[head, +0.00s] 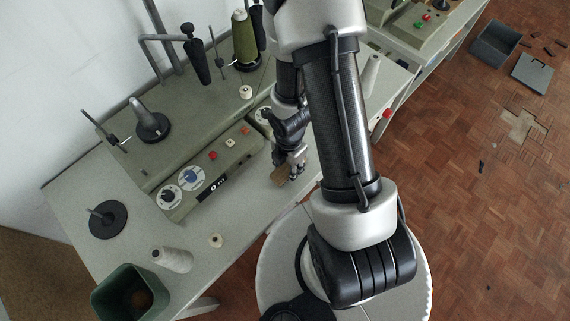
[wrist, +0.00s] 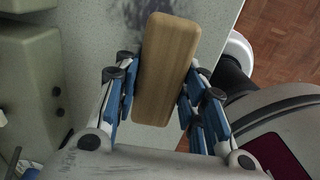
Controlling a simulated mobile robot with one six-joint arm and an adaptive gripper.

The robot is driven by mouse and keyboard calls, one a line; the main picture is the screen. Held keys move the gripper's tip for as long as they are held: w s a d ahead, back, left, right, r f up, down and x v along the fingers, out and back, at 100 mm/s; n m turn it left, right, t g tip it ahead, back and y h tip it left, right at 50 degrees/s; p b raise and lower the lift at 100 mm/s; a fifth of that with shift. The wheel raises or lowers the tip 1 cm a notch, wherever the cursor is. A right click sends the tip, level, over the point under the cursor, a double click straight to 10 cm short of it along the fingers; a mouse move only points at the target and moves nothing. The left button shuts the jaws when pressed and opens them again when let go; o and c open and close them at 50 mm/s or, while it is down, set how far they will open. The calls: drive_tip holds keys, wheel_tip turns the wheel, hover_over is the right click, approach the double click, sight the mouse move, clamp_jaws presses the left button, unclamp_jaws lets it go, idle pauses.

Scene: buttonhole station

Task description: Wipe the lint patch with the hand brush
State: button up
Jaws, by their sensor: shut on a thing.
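A wooden hand brush (wrist: 166,68) is held lengthwise between the blue-padded fingers of my gripper (wrist: 157,102) in the wrist view. In the head view the brush (head: 280,177) shows small under my gripper (head: 290,173), over the front part of the table beside the machine. The lint patch (wrist: 128,52) shows in the wrist view as a dark grey smudge on the pale table top. The brush covers part of it. The brush's underside is hidden, so I cannot tell whether it touches the table.
The green machine (head: 212,165) with knobs and buttons stands behind my gripper. The table's front edge is close to my gripper.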

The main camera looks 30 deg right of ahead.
drive_tip(key=shift+s+d+f+b, duration=0.1)
drive_tip(key=shift+s+d+b, duration=0.15)
drive_tip(key=shift+s+b, duration=0.4)
drive_tip(key=shift+s+d+f+b, duration=0.1)
drive_tip(key=shift+s+d+b, duration=0.1)
drive_tip(key=shift+s+b, duration=0.45)
drive_tip(key=shift+w+d+r+p, duration=0.1)
drive_tip(key=shift+d+r+p, duration=0.1)
drive_tip(key=shift+d+p, duration=0.6)
drive_tip(key=shift+w+a+p, duration=0.2)
drive_tip(key=shift+w+p, duration=0.35)
drive_tip(key=shift+w, duration=0.05)
drive_tip(key=shift+w+a+p, duration=0.2)
drive_tip(key=shift+w+p, duration=0.3)
drive_tip(key=shift+w, duration=0.05)
drive_tip(key=shift+w+a+f+p, duration=0.2)
drive_tip(key=shift+w+p, duration=0.25)
drive_tip(key=shift+w, duration=0.15)
drive_tip(key=shift+w+a+r+p, duration=0.2)
drive_tip(key=shift+w+p, duration=0.4)
drive_tip(key=shift+p, duration=0.35)
drive_tip(key=w+p, duration=0.2)
drive_tip(key=shift+a+p, duration=0.3)
drive_tip(key=shift+w+f, duration=0.1)
drive_tip(key=shift+w, duration=0.05)
drive_tip(key=shift+w+a+p, duration=0.1)
drive_tip(key=shift+p, duration=0.3)
